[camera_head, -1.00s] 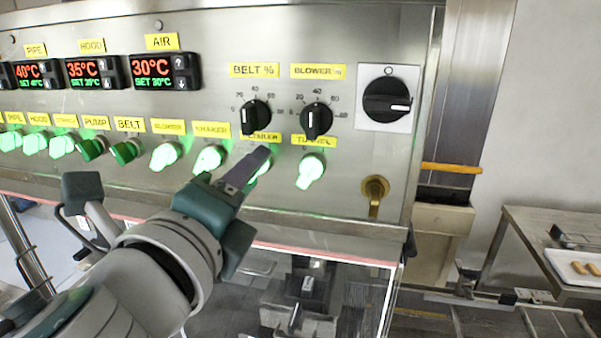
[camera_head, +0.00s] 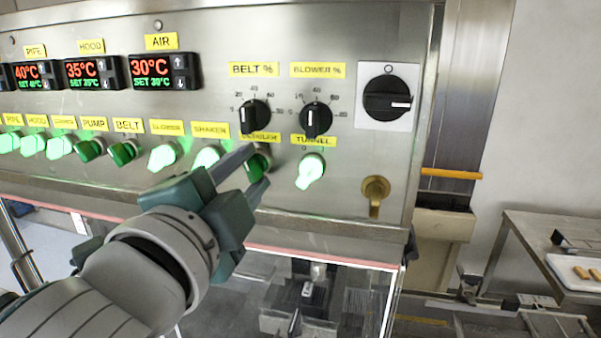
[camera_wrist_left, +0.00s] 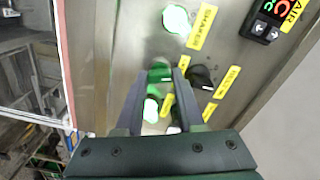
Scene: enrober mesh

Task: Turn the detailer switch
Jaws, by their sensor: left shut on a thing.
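The detailer switch (camera_head: 259,163) is a green knob on the steel panel, under the yellow detailer label (camera_head: 260,138), partly hidden by my fingers. It looks dark green and unlit, while the shaker knob (camera_head: 207,157) and tunnel knob (camera_head: 311,170) on either side glow bright green. My left gripper (camera_head: 252,168) has its two fingers around the detailer switch and is shut on it. In the left wrist view the dark green switch (camera_wrist_left: 160,73) shows between the fingertips (camera_wrist_left: 160,80). My right gripper is not in view.
Black belt (camera_head: 254,116) and blower (camera_head: 316,119) dials sit just above. A large black rotary switch (camera_head: 387,98) and a brass key-like fitting (camera_head: 375,190) are to the right. The pump (camera_head: 90,149) and belt (camera_head: 124,152) knobs are dark green. Machinery lies below the panel.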

